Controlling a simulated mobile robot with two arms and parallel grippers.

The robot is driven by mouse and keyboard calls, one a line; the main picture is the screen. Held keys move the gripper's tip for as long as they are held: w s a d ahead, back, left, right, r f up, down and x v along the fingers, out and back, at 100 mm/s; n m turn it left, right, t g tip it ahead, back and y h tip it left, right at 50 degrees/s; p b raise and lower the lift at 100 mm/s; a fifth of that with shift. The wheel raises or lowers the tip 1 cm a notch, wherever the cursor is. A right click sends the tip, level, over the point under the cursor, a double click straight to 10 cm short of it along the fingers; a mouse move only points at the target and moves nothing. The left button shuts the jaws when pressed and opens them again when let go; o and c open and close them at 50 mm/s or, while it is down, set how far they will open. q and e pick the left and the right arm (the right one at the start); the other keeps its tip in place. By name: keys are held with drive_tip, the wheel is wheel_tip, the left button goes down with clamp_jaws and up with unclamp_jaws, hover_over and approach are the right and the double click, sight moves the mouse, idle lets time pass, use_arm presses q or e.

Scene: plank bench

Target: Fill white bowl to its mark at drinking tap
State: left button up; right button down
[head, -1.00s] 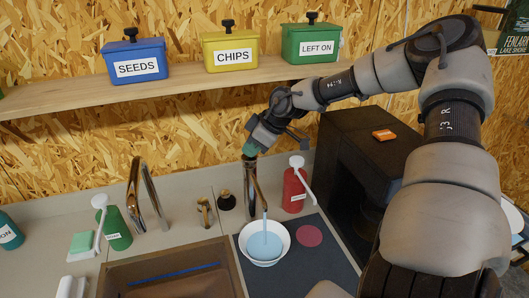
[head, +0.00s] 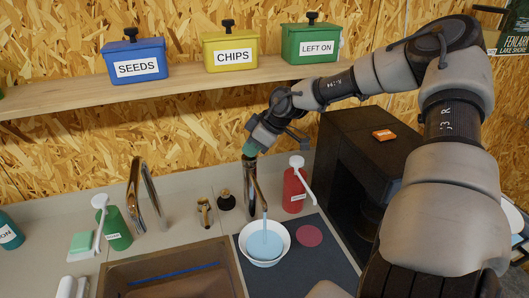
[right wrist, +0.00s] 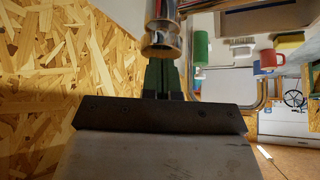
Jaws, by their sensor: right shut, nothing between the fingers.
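The white bowl (head: 283,231) stands upright on the dark mat under the drinking tap (head: 251,190). A thin stream runs from the tap's spout into the bowl, and pale blue water (head: 264,245) lies in it. I cannot make out the mark. My right gripper (head: 250,151) is at the top of the tap, its fingers shut with nothing between them. In the right wrist view the shut fingers (right wrist: 163,82) point at the metal tap top (right wrist: 160,40); I cannot tell whether they touch it. My left gripper is not in view.
A dark mat (head: 326,258) with a dark red disc lies beside the sink (head: 120,275). A red pump bottle (head: 294,190) stands right of the tap, close to a black machine (head: 365,135). A larger tap (head: 135,190) is at the left. A shelf (head: 180,88) with labelled tins runs above.

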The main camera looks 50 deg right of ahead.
idle(0.5)
wheel_tip(320, 180, up, 5)
drive_tip(key=p, duration=0.3)
drive_tip(key=shift+r, duration=0.2)
drive_tip(key=shift+d, duration=0.1)
drive_tip(key=shift+f, duration=0.1)
